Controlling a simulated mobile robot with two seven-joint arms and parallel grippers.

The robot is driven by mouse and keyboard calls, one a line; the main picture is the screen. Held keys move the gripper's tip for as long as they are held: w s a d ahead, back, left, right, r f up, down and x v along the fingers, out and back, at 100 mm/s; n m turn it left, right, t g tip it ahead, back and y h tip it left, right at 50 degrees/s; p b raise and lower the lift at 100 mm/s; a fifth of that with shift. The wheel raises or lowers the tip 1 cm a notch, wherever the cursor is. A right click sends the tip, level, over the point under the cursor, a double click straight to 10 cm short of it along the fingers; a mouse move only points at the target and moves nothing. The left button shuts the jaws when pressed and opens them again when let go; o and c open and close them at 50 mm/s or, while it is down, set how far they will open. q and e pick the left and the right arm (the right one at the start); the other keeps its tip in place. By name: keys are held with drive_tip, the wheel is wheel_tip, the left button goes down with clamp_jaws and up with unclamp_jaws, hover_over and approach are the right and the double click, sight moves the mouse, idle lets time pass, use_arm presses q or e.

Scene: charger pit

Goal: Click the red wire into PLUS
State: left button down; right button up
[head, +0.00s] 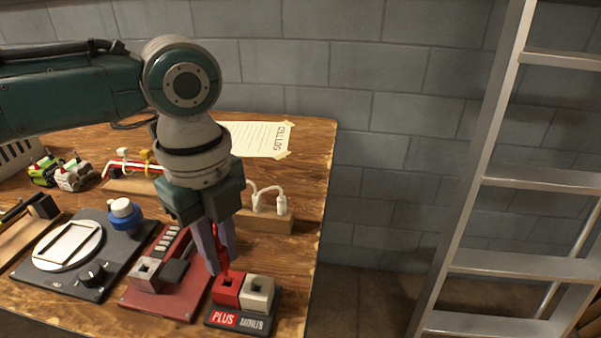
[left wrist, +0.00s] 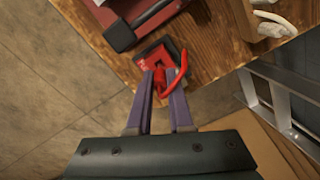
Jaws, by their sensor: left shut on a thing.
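The red wire (head: 224,258) is held between the purple fingers of my left gripper (head: 222,266), which is shut on it. In the left wrist view the red wire (left wrist: 183,68) curves in a loop beside the fingertips of the gripper (left wrist: 163,78). The red PLUS terminal (head: 227,292) stands on a black base with a red PLUS label. The gripper is right above it, with the wire's lower end at its top; I cannot tell whether the wire is seated. The pale MINUS terminal (head: 258,291) stands close on the right. My right gripper is not in view.
A red device (head: 150,293) with a pale block lies left of the terminals. A dark scale-like unit (head: 92,284) with a blue-capped part is further left. A wooden block with white hooks (head: 265,219) stands behind. The table's edge is near on the right, with a ladder (head: 480,180) beyond.

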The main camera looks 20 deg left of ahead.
sight(223, 265)
use_arm(q)
drive_tip(key=shift+f+b, duration=0.65)
drive_tip(key=shift+f, duration=0.85)
drive_tip(key=shift+p, duration=0.3)
idle(0.6)
drive_tip(key=c, duration=1.4)
unclamp_jaws()
clamp_jaws()
drive_tip(key=shift+f, duration=0.2)
drive_tip(key=o, duration=0.7)
unclamp_jaws()
drive_tip(key=shift+c, duration=0.2)
